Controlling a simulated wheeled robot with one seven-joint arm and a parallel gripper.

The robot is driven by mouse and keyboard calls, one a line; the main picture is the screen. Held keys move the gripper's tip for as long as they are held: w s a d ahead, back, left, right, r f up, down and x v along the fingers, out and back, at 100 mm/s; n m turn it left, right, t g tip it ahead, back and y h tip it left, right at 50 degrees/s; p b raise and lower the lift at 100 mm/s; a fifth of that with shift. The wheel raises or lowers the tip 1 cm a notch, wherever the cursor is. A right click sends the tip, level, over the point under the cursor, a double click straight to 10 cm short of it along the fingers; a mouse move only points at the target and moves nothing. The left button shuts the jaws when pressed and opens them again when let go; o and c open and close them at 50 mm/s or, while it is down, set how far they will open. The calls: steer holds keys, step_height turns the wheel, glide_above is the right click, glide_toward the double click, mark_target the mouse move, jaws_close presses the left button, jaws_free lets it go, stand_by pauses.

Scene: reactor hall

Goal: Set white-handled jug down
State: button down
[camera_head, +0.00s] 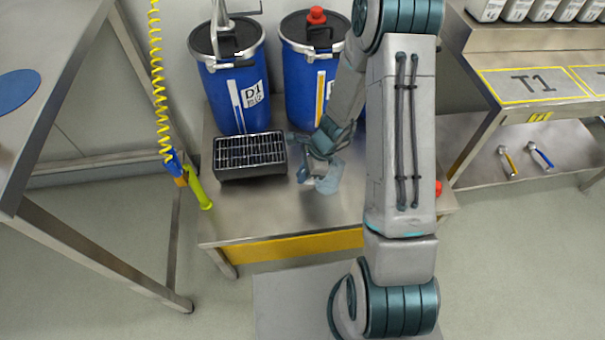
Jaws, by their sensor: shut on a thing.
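A small translucent, pale blue jug (329,182) is in my gripper, over the steel low bench (235,222). A pale part at its left may be the handle; it is too small to be sure. My gripper (318,160) is shut on the jug and reaches down from my arm at the right. The jug is in front of the blue drums and right of the black grated tray (218,170). I cannot tell whether its base touches the bench top. My fingers and arm hide part of it.
Blue drum D1 (225,100) and a second blue drum (299,95) with a red cap stand behind. A yellow coiled hose (157,75) with a green nozzle hangs at left. Bare bench lies in front of the tray. A T1 shelf (490,65) stands at right.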

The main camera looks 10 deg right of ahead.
steer(key=shift+f, duration=0.2)
steer(key=c, duration=1.5)
jaws_free()
steer(key=shift+r, duration=0.1)
steer(key=shift+r, duration=0.1)
